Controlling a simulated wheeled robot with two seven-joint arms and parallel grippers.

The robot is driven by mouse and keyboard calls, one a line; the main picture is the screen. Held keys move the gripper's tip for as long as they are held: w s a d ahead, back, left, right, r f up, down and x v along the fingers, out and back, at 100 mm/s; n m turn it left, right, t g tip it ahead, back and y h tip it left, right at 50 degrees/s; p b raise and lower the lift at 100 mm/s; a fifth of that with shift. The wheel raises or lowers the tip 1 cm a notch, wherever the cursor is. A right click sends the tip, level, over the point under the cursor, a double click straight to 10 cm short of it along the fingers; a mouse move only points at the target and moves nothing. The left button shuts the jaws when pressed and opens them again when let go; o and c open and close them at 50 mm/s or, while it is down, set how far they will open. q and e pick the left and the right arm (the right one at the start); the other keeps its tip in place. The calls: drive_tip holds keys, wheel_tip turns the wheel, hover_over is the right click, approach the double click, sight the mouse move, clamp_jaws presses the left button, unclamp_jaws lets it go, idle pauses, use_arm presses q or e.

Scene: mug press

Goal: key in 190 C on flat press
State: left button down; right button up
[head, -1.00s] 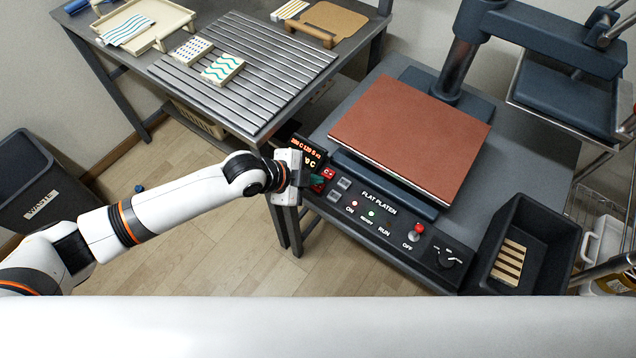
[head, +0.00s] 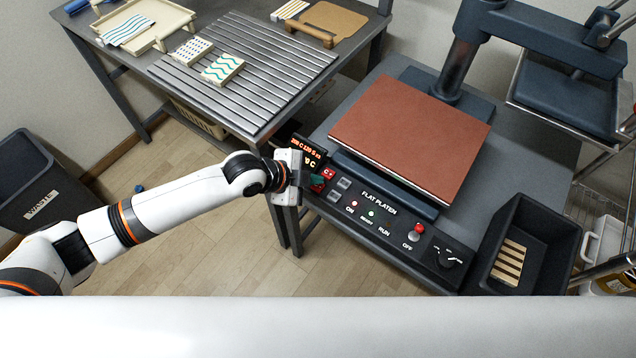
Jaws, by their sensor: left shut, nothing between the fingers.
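The flat press stands on the right table, with a brown-red platen (head: 410,135) and a black control panel (head: 385,222) labelled FLAT PLATEN along its front. A small display (head: 307,147) with orange characters sits at the panel's left end, partly hidden by my gripper; I cannot read its digits surely. Red keys and grey keys (head: 341,189) lie just right of the gripper. My right gripper is not in view.
A red-capped OFF switch (head: 416,232) and a black knob (head: 447,257) sit at the panel's right. A black bin (head: 530,240) holds a striped piece. The slatted table (head: 245,75) stands left, a waste bin (head: 35,180) at far left.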

use_arm(q)
drive_tip(key=shift+f, duration=0.15)
drive_tip(key=shift+f, duration=0.3)
drive_tip(key=shift+f+b, duration=0.4)
drive_tip(key=shift+f, duration=0.05)
idle(1.0)
drive_tip(key=shift+r+p, duration=0.85)
drive_tip(key=shift+r, duration=0.05)
wheel_tip(320, 180, up, 5)
drive_tip(key=p, duration=0.4)
drive_tip(key=shift+p, duration=0.3)
